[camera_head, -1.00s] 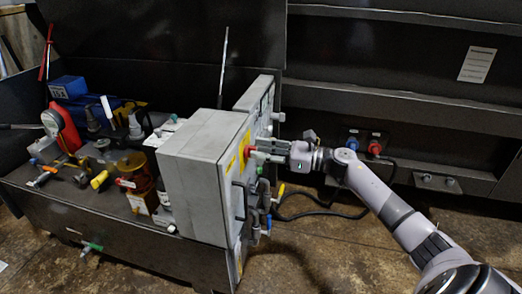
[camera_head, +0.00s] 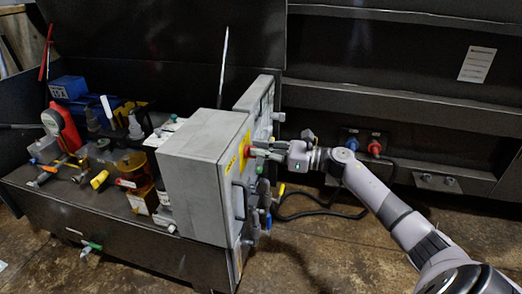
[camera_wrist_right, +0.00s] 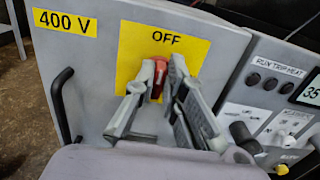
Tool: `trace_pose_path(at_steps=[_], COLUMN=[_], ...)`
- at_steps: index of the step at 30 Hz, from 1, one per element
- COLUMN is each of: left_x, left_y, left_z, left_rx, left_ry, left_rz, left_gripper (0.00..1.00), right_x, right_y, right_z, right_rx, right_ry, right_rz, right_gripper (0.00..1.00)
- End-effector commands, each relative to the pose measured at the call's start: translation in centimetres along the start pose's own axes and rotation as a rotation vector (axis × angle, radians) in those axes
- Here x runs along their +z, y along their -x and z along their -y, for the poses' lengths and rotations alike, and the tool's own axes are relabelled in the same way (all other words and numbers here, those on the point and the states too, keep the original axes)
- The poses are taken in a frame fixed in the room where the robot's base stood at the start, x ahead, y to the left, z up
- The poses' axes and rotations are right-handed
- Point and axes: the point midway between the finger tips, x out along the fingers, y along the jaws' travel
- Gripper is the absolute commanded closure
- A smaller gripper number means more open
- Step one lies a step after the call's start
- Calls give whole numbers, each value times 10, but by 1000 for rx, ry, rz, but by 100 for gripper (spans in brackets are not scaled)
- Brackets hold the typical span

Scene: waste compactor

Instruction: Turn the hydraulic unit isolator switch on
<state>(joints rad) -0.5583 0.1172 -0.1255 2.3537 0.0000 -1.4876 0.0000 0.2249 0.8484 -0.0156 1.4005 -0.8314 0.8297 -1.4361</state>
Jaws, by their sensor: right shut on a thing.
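The isolator switch is a red handle on a yellow plate (camera_wrist_right: 132,48) marked OFF, on the front of a grey cabinet (camera_head: 195,165) marked 400 V. In the right wrist view the red handle (camera_wrist_right: 160,70) stands roughly upright, between the fingertips of my right gripper (camera_wrist_right: 160,80). My right gripper is shut on the handle, and its fingers hide part of it. In the head view my right gripper (camera_head: 258,152) reaches the cabinet front from the right, and a bit of red shows at its tips. My left gripper is not in view.
A black handle (camera_wrist_right: 60,105) sticks out of the cabinet door, left of the switch. A control panel (camera_wrist_right: 275,95) with buttons and a display is to the right. Hydraulic parts, including a blue motor (camera_head: 70,88), stand behind the cabinet. A black cable (camera_head: 320,212) lies on the floor.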

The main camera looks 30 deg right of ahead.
Motion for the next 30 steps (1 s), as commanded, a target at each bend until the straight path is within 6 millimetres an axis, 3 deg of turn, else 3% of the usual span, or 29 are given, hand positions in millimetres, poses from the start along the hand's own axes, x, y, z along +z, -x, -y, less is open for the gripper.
trace_pose_path(at_steps=[14, 19, 30], left_x=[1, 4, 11], left_y=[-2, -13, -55], left_z=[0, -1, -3], left_rx=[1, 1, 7], left_ry=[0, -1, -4], left_rz=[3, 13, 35], left_gripper=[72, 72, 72], right_x=[0, 0, 0], right_y=[0, 0, 0], right_z=[1, 3, 7], right_rx=[-1, -1, -1], right_ry=[-78, -193, -537], right_rz=[-2, -1, -2], right_gripper=[100, 100, 100])
